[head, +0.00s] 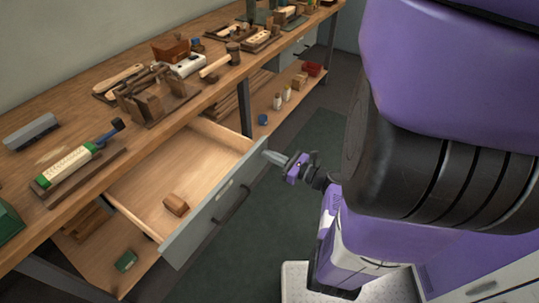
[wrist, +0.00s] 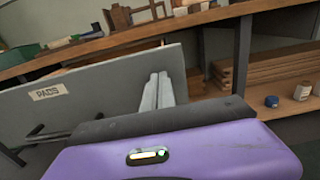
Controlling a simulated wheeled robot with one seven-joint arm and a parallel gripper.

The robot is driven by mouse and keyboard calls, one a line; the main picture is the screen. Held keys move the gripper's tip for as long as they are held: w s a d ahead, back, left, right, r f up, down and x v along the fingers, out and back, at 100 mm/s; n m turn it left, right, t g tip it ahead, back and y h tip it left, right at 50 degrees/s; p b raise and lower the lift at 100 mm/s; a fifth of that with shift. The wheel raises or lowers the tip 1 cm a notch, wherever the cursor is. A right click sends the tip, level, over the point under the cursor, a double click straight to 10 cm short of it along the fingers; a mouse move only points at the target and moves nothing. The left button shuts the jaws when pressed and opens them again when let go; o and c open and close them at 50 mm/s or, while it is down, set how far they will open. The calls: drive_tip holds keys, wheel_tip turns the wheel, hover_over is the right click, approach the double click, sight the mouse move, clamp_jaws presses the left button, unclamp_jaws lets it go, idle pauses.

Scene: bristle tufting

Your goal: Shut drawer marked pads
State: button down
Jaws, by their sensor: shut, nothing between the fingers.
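The drawer marked pads (head: 213,217) stands pulled out from under the workbench, its grey front facing the aisle. A small brown block (head: 176,204) lies inside it on the wooden floor. In the wrist view the drawer front (wrist: 100,85) carries a label reading PADS (wrist: 49,92), with a dark bar handle (wrist: 48,133) below it. My gripper (head: 272,157) is shut and empty, its fingertips at the far end of the drawer front, near its upper edge. In the wrist view the fingers (wrist: 157,90) overlap the front's right end; I cannot tell whether they touch.
A lower shelf (head: 270,108) bears bottles and boxes. A bench leg (head: 245,105) stands just beyond the drawer. The green floor mat (head: 290,170) in the aisle is clear.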

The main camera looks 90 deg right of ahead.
drive_tip(key=shift+w+d, duration=0.1)
idle(0.3)
drive_tip(key=b+x, duration=1)
drive_tip(key=x, duration=2)
drive_tip(key=shift+w+d, duration=0.1)
drive_tip(key=shift+d, duration=0.1)
drive_tip(key=shift+w+d+b, duration=0.15)
drive_tip(key=shift+w+b, duration=0.1)
drive_tip(key=shift+b, duration=0.1)
drive_tip(key=shift+w+d+r, duration=0.1)
drive_tip(key=shift+w+r, duration=0.15)
